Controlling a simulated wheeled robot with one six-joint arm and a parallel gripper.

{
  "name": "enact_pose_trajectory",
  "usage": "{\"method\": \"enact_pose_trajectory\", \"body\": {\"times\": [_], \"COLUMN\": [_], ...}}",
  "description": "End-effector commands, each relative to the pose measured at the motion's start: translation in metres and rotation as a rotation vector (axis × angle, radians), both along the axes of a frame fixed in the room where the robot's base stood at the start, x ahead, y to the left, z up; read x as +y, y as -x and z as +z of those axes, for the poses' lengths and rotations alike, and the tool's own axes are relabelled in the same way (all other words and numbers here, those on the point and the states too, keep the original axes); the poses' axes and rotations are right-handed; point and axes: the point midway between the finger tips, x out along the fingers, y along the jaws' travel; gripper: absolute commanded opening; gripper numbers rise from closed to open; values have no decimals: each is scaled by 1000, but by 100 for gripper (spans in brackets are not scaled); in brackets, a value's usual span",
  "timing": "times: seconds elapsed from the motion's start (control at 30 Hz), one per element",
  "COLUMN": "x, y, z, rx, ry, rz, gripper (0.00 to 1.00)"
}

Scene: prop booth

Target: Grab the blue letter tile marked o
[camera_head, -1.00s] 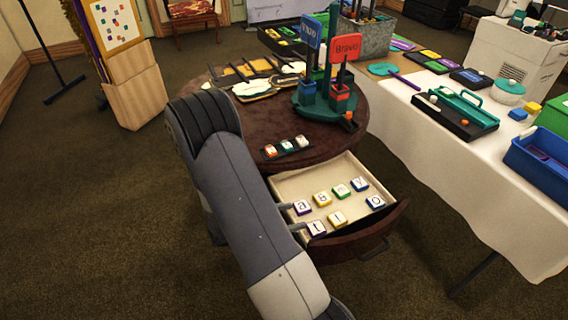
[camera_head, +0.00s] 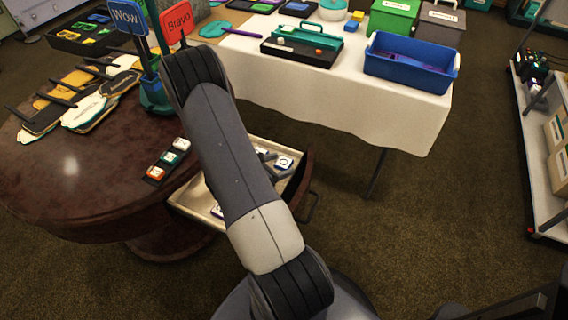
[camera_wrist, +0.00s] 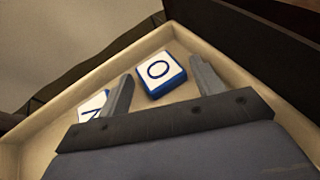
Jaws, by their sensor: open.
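The blue-edged tile marked o (camera_wrist: 159,73) lies face up in the drawer, near a corner, in the wrist view. In the head view the o tile (camera_head: 284,162) shows just past my gripper's fingers. My gripper (camera_wrist: 163,88) is open, with one finger on each side of the o tile in the wrist view. I cannot tell how far above the drawer floor the fingertips are. A second blue tile (camera_wrist: 94,105) lies beside the left finger, partly hidden by it. The open drawer (camera_head: 188,200) is largely covered by my arm in the head view.
The drawer wall (camera_wrist: 215,42) runs close beyond the o tile. The round dark table (camera_head: 100,185) holds a small rack of letter tiles (camera_head: 167,160). A white-clothed table (camera_head: 340,105) with a blue bin (camera_head: 410,65) stands behind.

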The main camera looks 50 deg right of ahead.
Motion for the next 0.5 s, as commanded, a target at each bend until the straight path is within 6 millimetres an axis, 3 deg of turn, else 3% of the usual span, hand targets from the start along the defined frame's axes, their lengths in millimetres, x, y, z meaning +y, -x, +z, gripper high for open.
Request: {"method": "enact_pose_trajectory", "body": {"times": [0.27, 0.5], "x": [-2, -2], "y": [0, 0], "z": [-1, -1], "rx": [0, 0], "ry": [0, 0], "rz": [0, 0], "gripper": [63, 44]}}
